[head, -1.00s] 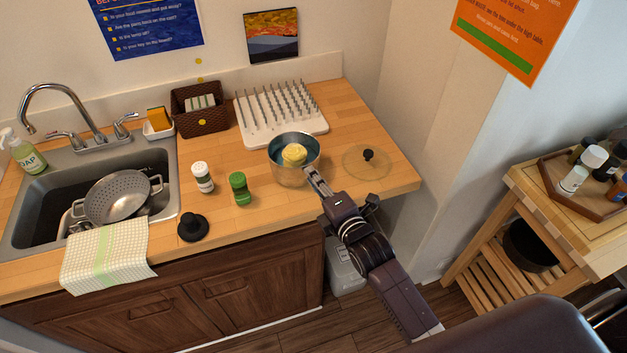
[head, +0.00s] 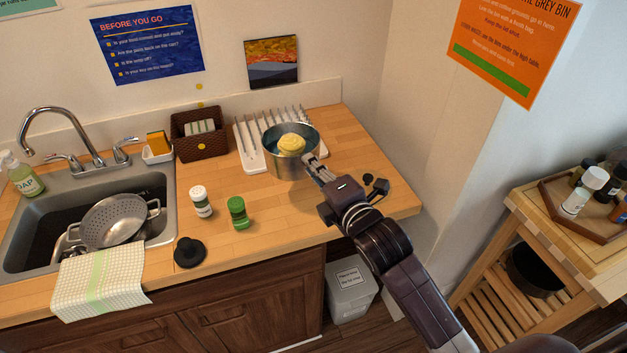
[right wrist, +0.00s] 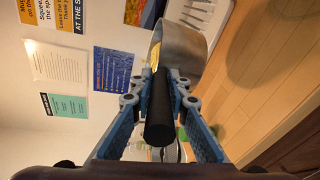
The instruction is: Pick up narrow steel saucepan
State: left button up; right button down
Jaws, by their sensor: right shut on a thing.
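The narrow steel saucepan (head: 291,163) is in the middle of the head view, in front of the white drying rack, with a yellow lump (head: 291,144) inside. It looks upright and held above the wooden counter. My right gripper (head: 312,163) is shut on its handle. In the right wrist view the dark handle (right wrist: 160,118) lies between the two fingers, and the steel pan wall (right wrist: 184,50) shows beyond them. My left gripper is in neither view.
The white drying rack (head: 247,158) is behind the pan. A white-lidded jar (head: 201,202), a green jar (head: 238,213) and a black knob-like lid (head: 190,252) stand to the left. The sink (head: 165,205) holds a colander (head: 112,222). A shelf cart (head: 520,205) is at the right.

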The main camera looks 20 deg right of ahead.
jog(key=shift+r, duration=3.75)
jog(key=c, duration=2.6)
grip_release()
grip_shut()
